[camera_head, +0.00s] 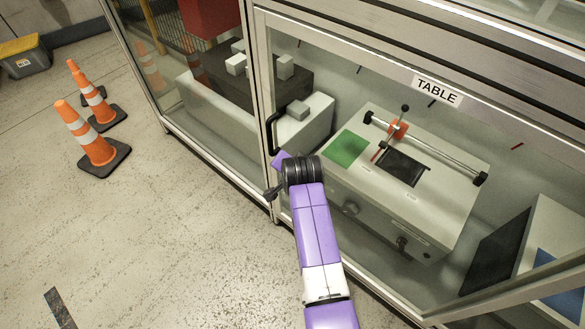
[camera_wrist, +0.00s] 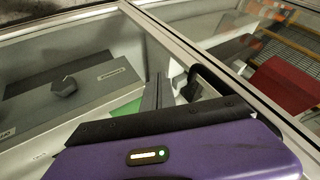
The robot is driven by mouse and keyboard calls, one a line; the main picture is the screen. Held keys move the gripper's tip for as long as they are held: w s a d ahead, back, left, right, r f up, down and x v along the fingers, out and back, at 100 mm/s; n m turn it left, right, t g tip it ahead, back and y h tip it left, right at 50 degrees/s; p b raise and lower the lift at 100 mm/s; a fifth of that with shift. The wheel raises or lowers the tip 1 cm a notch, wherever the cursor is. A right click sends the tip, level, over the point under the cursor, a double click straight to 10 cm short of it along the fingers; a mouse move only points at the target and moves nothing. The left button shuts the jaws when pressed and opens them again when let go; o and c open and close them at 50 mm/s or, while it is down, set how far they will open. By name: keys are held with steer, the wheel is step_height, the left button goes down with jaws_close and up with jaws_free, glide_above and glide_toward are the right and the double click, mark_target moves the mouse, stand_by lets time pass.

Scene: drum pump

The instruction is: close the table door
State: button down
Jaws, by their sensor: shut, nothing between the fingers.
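The table door is a large glass panel in a metal frame (camera_head: 260,85), with a white "TABLE" label (camera_head: 437,92) on the top rail. Its black handle (camera_head: 271,133) is on the left upright; it also shows in the wrist view (camera_wrist: 203,76). The door stands at or near its frame; I cannot tell whether it is fully flush. My gripper (camera_wrist: 157,80) is shut and empty, its grey fingers just left of the handle in the wrist view. In the head view, my wrist hides the fingers just below the handle. I cannot tell whether they touch the door.
Behind the glass are a grey machine (camera_head: 335,187) with a green square (camera_head: 347,148) and a white box (camera_head: 304,122). A neighbouring glass panel (camera_head: 185,95) adjoins on the left. Orange cones (camera_head: 88,135) stand on the left floor. The floor between cones and door is clear.

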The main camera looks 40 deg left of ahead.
steer(key=p+v, duration=0.2)
steer(key=v, duration=0.7)
steer(key=shift+r, duration=0.25)
